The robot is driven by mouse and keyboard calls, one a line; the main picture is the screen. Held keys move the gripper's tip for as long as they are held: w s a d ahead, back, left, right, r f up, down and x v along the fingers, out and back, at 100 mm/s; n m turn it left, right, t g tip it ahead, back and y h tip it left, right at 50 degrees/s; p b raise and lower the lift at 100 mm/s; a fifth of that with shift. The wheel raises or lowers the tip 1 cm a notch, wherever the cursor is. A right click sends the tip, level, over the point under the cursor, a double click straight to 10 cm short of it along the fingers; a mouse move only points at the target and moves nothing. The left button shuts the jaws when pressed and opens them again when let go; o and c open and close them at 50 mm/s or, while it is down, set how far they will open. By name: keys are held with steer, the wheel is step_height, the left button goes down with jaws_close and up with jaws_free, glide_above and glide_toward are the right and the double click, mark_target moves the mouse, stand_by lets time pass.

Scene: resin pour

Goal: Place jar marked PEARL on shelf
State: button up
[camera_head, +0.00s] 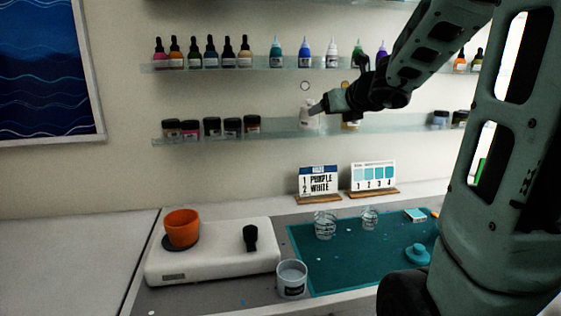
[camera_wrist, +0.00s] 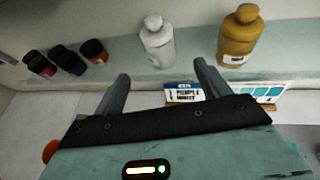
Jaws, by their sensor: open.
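A white jar (camera_wrist: 157,42) with a rounded white top stands upright on the lower glass shelf (camera_wrist: 110,66). In the head view the white jar (camera_head: 307,121) shows partly behind my gripper (camera_head: 318,107). I cannot read its label, so I cannot tell whether it says PEARL. My gripper (camera_wrist: 160,80) is open and empty. In the wrist view its two fingers reach toward the shelf, with the white jar beyond the gap between them and apart from both.
A gold jar (camera_wrist: 240,36) stands right of the white jar. Several small dark-lidded jars (camera_head: 212,127) stand at the shelf's left. The upper shelf (camera_head: 270,62) holds dropper bottles. Below are a scale (camera_head: 210,262) with an orange cup (camera_head: 182,228), a teal mat (camera_head: 335,265) and sign cards (camera_head: 318,179).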

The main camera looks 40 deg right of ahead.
steer(key=shift+w+a, duration=0.1)
steer(key=w+a+f+n+g+y, duration=0.1)
steer(key=w+a+f+n+y, duration=0.15)
steer(key=a+n, duration=0.6)
steer(key=w+a+f+n+g+y, duration=0.15)
steer(key=a+f+n+y, duration=0.3)
steer(key=a, duration=0.65)
steer(key=s+a+f+n+g+y, duration=0.1)
steer(key=s+a+f+n+g, duration=0.15)
steer(key=a+n, duration=0.35)
steer(key=s+a+f+n+g+y, duration=0.1)
steer(key=s+a+f+n+y, duration=0.2)
steer(key=a, duration=0.5)
steer(key=s+a+f+n+g+h, duration=0.3)
steer(key=s+n, duration=0.6)
steer(key=n, duration=0.3)
steer(key=s+a+f+n+g+h, duration=0.2)
steer(key=s+a+f+n, duration=0.4)
steer(key=n, duration=0.7)
steer(key=s+a+g, duration=0.1)
steer(key=s+a, duration=0.1)
steer(key=s, duration=0.1)
steer(key=shift+s+n+g+h, duration=0.3)
steer(key=shift+s+g+h, duration=0.1)
steer(key=shift+a, duration=0.1)
